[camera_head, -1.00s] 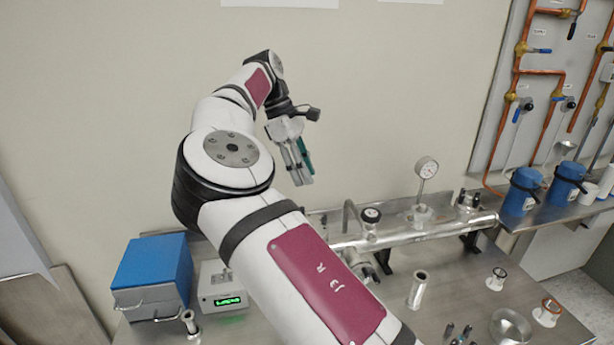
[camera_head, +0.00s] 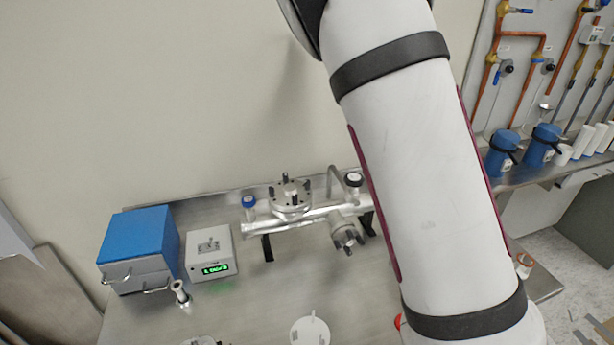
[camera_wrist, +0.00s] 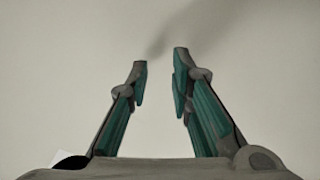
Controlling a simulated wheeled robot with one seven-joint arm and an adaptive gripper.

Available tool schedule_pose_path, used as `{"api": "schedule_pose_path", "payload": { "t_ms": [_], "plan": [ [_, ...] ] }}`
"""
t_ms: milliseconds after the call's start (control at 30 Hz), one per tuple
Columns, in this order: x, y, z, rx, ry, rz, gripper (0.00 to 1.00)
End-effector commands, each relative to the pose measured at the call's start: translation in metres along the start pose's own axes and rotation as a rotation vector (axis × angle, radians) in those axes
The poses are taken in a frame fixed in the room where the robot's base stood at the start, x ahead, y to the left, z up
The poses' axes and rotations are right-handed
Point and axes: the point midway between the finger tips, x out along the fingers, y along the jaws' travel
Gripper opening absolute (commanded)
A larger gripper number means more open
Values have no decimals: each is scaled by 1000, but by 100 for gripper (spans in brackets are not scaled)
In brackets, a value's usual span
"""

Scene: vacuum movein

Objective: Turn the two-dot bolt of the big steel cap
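A big round steel cap (camera_head: 291,197) sits on the horizontal steel pipe (camera_head: 315,224) on the bench in the head view. Dark bolts (camera_head: 285,177) stand up from it; they are too small to read any dot marks. My gripper (camera_wrist: 158,70) shows only in the wrist view, with its two green-and-grey fingers apart and nothing between them. A plain pale surface lies beyond the fingertips. The gripper is outside the head view, so I cannot tell its distance from the cap.
A blue box (camera_head: 139,245) and a small white device (camera_head: 211,252) with a green display stand left of the pipe. A blue-topped knob (camera_head: 249,204) and a black-topped knob (camera_head: 353,181) flank the cap. My arm covers the bench's right part.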

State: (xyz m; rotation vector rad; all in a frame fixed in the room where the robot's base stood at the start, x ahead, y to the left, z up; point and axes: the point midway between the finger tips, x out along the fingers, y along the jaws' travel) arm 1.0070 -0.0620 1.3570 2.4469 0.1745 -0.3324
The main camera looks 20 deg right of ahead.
Motion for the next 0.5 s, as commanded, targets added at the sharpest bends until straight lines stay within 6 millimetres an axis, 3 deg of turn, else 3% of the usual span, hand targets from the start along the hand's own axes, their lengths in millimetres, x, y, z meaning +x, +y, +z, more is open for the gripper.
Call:
{"api": "schedule_pose_path", "payload": {
  "t_ms": [100, 267, 367, 500],
  "plan": [
    [-6, 36, 14, 83, -55, 164, 20],
    [-15, 58, 53, 198, -222, 329, 20],
    [-26, 54, 85, 284, -379, 380, 20],
    [-47, 17, 129, 407, -637, 347, 20]
  ]
}}
